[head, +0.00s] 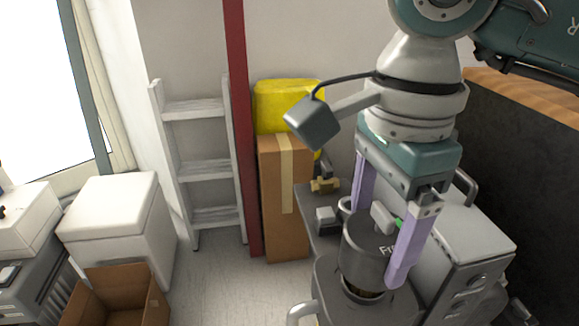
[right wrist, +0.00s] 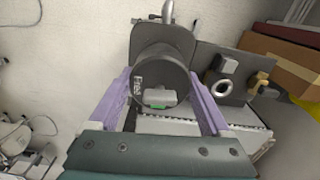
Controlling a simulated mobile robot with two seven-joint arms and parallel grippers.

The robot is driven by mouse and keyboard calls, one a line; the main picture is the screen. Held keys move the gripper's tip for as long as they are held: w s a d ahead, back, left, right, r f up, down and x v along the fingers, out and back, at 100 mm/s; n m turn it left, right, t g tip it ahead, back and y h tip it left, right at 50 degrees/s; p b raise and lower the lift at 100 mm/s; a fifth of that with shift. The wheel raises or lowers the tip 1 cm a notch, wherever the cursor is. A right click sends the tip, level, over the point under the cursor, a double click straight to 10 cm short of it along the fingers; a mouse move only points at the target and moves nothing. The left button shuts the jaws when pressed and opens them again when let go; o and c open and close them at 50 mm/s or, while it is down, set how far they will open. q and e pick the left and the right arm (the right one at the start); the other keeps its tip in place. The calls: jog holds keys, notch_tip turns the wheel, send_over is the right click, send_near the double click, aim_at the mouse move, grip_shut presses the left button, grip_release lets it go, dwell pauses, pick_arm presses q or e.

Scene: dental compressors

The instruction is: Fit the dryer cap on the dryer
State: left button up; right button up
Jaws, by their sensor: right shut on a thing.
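The dryer cap (head: 362,255) is a dark grey cylinder with white lettering on its side and a light grey block with a green mark on top. My right gripper (head: 379,245) is shut on it, one lavender finger on each side. In the right wrist view, the cap (right wrist: 158,70) sits between the fingers of the gripper (right wrist: 160,92). The cap is upright over the dryer (head: 330,285), whose round opening shows a brassy inside just under the cap's lower edge. Whether the cap touches the dryer cannot be told. My left gripper is not in view.
A light grey compressor unit (head: 470,250) stands close to the right of the cap. A brass fitting (head: 325,185) and a small grey block are behind it. A cardboard box (head: 285,225), a red post (head: 243,150) and a white ladder stand further back.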

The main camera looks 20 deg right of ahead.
aim_at(385, 210)
jog(key=shift+f, duration=0.1)
jog(key=shift+f+b, duration=0.45)
jog(key=shift+b, duration=0.1)
jog(key=shift+f+b, duration=1.25)
jog(key=shift+f, duration=0.1)
jog(key=o, duration=1.3)
jog(key=shift+r, duration=0.1)
notch_tip(385, 210, up, 10)
jog(key=shift+f+p, duration=0.1)
jog(key=shift+p, duration=1)
